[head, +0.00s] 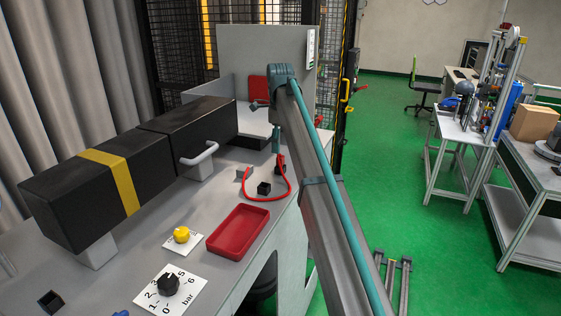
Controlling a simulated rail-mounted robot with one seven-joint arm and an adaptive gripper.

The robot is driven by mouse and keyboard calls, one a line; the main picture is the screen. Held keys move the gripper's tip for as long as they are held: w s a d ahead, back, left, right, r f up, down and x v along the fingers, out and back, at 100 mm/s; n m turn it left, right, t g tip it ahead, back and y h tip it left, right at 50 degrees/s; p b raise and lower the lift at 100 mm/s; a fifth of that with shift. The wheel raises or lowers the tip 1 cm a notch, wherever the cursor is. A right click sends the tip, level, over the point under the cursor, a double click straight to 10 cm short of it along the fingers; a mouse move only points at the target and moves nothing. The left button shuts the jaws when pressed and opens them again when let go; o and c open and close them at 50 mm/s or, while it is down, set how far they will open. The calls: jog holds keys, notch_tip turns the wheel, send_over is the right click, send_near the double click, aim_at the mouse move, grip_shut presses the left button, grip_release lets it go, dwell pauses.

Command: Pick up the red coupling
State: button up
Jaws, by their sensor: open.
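A thin red hose (288,191) loops over the grey bench top beside the arm. A small red piece at its upper right end (281,159) looks like the red coupling, partly hidden by my arm. My gripper (276,148) points down from the end of my arm, just above and beside that red end. It is small and partly covered here, its fingers are hard to make out, and I see nothing held in it. Whether it touches the red piece I cannot tell.
A small black block (264,188) stands inside the hose loop, with a grey block (243,172) to its left. A red tray (238,231), a yellow button (181,234) and a black dial (167,284) are nearer.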

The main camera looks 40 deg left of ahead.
aim_at(280, 156)
jog(key=f, duration=0.1)
jog(key=f+p, duration=0.1)
jog(key=f, duration=0.1)
jog(key=f+p, duration=0.1)
jog(key=f, duration=0.1)
jog(key=shift+s+d, duration=0.15)
jog(key=shift+d, duration=0.1)
jog(key=shift+a+f, duration=0.1)
jog(key=shift+f, duration=0.25)
jog(key=c, duration=0.9)
